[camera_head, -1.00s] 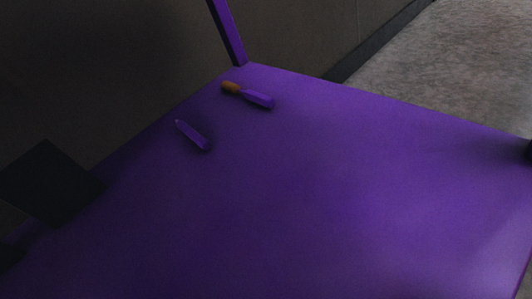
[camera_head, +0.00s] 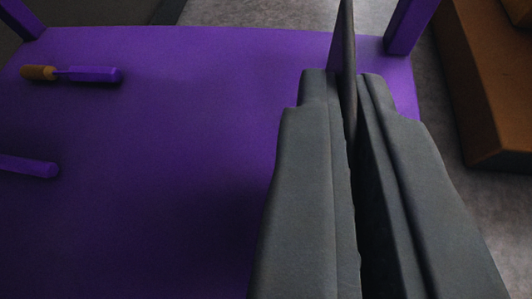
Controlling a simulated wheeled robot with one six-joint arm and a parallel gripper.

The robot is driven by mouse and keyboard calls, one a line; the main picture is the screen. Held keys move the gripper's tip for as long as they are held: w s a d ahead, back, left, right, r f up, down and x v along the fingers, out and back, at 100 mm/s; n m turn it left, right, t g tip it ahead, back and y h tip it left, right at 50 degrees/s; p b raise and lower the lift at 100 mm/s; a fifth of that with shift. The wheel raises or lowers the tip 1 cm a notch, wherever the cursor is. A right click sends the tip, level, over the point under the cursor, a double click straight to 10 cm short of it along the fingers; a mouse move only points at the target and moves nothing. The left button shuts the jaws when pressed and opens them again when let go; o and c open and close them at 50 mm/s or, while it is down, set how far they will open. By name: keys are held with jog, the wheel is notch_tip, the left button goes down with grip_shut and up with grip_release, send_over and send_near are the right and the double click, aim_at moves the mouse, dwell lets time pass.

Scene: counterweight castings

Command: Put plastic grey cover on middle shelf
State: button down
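My gripper (camera_head: 346,82) fills the lower right of the view, with two thick dark grey fingers pointing up the picture. A thin dark grey plate, seen edge-on, stands between the fingertips and reaches past the top edge; it appears to be the grey cover (camera_head: 347,40). The fingers look closed on it, and most of its face is hidden by the angle. Below and behind the gripper is a flat purple shelf board (camera_head: 180,190). Which level this board is cannot be told. The cover is apart from the board, as far as I can see.
A purple tool with an orange end (camera_head: 80,74) lies at the board's upper left. A purple rod-like item (camera_head: 28,166) lies below it. Purple posts rise at the left (camera_head: 20,18) and right (camera_head: 408,25) corners. A brown box (camera_head: 480,90) stands beyond at right. The board's middle is clear.

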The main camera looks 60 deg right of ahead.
jog(key=shift+f, duration=1.8)
jog(key=c, duration=1.6)
grip_release()
jog(key=shift+c, duration=0.2)
jog(key=shift+a, duration=0.15)
jog(key=v, duration=1.1)
jog(key=shift+a+r, duration=0.3)
jog(key=shift+s, duration=0.1)
